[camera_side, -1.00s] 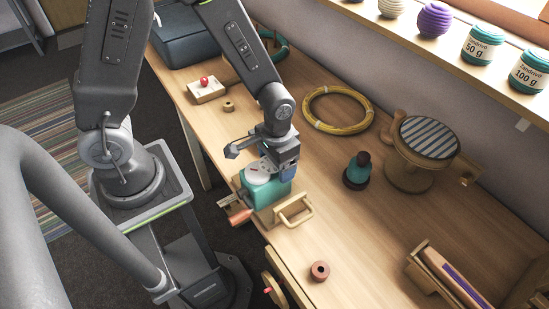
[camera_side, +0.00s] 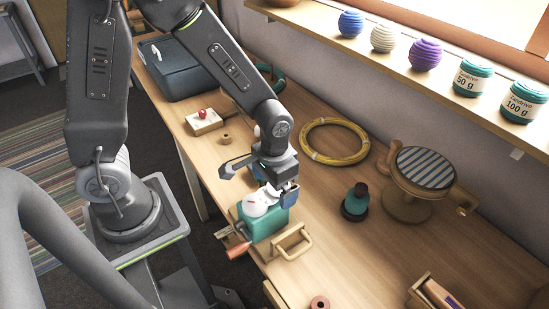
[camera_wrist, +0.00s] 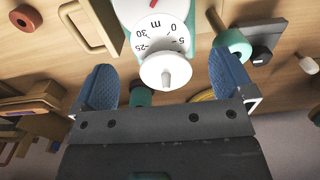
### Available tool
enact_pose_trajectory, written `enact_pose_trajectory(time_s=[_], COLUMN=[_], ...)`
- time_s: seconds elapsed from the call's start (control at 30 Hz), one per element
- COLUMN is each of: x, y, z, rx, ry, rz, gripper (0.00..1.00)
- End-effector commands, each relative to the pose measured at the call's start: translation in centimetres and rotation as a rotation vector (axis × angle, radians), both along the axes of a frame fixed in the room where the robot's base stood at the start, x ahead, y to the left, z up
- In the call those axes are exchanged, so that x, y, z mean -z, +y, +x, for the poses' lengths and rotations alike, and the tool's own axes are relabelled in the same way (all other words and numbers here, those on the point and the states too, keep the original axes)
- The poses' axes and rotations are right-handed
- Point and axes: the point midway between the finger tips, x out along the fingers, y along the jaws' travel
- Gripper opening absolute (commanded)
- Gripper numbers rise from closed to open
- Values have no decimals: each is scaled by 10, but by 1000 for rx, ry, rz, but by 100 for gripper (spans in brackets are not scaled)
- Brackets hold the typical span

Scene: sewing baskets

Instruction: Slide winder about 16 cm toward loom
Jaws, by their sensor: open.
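The winder is the teal device (camera_side: 262,222) with a white numbered dial on top and a wooden crank handle (camera_side: 238,250), near the table's front edge. My gripper (camera_side: 276,187) is open just above its far side, the winder not gripped. In the wrist view, the white dial (camera_wrist: 162,45) and its pale knob lie between the two blue fingers of my gripper (camera_wrist: 164,78), with gaps at both sides. The likely loom is the wooden frame with a purple strip (camera_side: 440,294) at the lower right, partly cut off.
A pale wooden handle (camera_side: 292,242) is beside the winder. A reddish spool (camera_side: 319,302) lies at the bottom. A dark teal bottle-like object (camera_side: 355,203), a striped round stand (camera_side: 425,168) and a yellow hoop (camera_side: 335,142) stand further back.

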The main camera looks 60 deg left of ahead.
Motion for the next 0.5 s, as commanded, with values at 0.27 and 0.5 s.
enact_pose_trajectory(time_s=[0.27,0.5], x=[-64,-95], y=[-1,0], z=[1,1], rx=[1,1], ry=[-9,-4], rz=[-2,-1], gripper=[100,100])
